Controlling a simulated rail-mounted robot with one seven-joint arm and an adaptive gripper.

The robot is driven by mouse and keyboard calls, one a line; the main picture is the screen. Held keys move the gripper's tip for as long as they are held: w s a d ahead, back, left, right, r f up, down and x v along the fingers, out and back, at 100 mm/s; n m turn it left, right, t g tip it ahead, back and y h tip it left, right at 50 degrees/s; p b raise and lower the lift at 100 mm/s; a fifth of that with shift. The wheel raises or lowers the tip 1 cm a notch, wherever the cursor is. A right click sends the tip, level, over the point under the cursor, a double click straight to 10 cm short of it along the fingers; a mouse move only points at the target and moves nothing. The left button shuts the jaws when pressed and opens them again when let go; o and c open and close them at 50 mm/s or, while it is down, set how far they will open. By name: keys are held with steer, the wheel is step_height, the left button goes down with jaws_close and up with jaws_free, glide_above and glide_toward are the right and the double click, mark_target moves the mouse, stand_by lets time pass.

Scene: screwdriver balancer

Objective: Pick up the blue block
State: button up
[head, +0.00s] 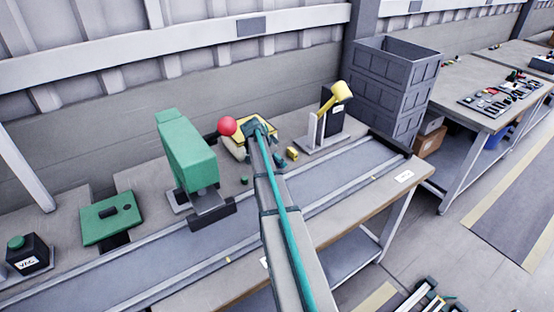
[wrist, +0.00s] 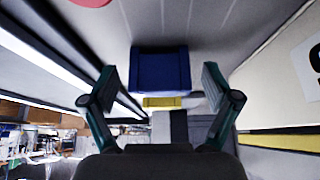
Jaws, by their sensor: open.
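The blue block (wrist: 160,68) shows in the wrist view, just ahead of my gripper (wrist: 160,84) and in line with the gap between its fingers. The two dark green fingers stand apart, one toward each side of the block, with nothing held. Whether the block's near edge is inside the finger gap is hard to tell. In the head view my arm reaches over the bench, with its end near the red ball. The blue block is not discernible there; my arm may hide it.
A red ball (head: 227,126) and a green machine (head: 187,150) stand left of my arm. A small yellow block (head: 292,153) and a yellow-headed device (head: 335,107) are to its right. Grey stacked crates (head: 395,85) stand behind. The rail strip along the bench front looks largely clear.

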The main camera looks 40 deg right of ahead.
steer(key=c, duration=1.1)
steer(key=shift+o, duration=0.2)
steer(key=shift+r, duration=0.1)
